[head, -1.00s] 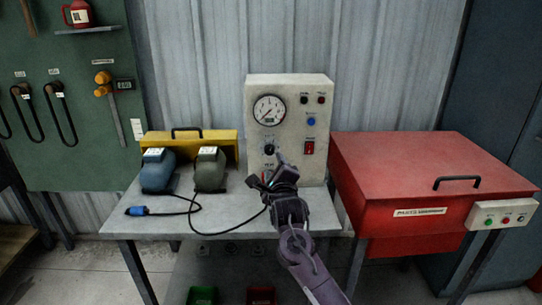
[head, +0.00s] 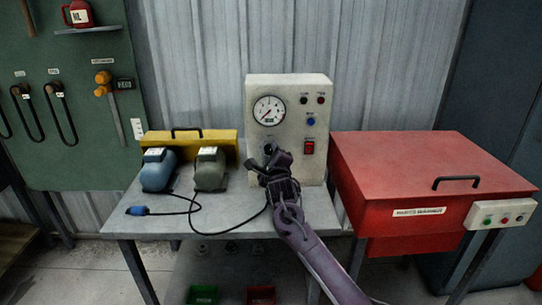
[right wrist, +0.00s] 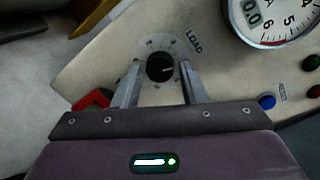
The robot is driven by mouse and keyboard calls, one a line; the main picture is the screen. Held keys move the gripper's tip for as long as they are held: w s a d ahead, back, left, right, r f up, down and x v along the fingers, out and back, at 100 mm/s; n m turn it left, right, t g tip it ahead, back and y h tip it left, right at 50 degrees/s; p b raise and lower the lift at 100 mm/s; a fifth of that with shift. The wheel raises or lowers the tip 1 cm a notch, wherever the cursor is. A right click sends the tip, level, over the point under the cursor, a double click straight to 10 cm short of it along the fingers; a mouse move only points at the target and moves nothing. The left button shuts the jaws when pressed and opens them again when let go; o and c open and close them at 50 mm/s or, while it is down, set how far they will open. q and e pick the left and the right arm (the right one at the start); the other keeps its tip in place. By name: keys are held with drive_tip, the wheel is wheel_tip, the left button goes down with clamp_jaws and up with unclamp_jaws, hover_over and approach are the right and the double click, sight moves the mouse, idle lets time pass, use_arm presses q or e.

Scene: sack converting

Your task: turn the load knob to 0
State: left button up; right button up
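The load knob (right wrist: 160,68) is a black round knob on a grey dial with scale marks, labelled LOAD, on the cream control box (head: 257,92). In the head view the knob (head: 268,149) is partly hidden by my right gripper (head: 268,162). In the right wrist view my right gripper (right wrist: 158,80) is open, one finger on each side of the knob, with gaps visible between fingers and knob. A light mark on the knob points toward the right finger in that view. My left gripper is not in view.
The box carries a round gauge (head: 268,110), a blue button (head: 311,121) and a red switch (head: 309,147). Two sanders, one blue (head: 157,170) and one green (head: 210,169), stand left with a cable. A red cabinet (head: 425,170) stands right.

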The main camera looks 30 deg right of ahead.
drive_tip(key=c, duration=0.6)
drive_tip(key=shift+c, duration=0.2)
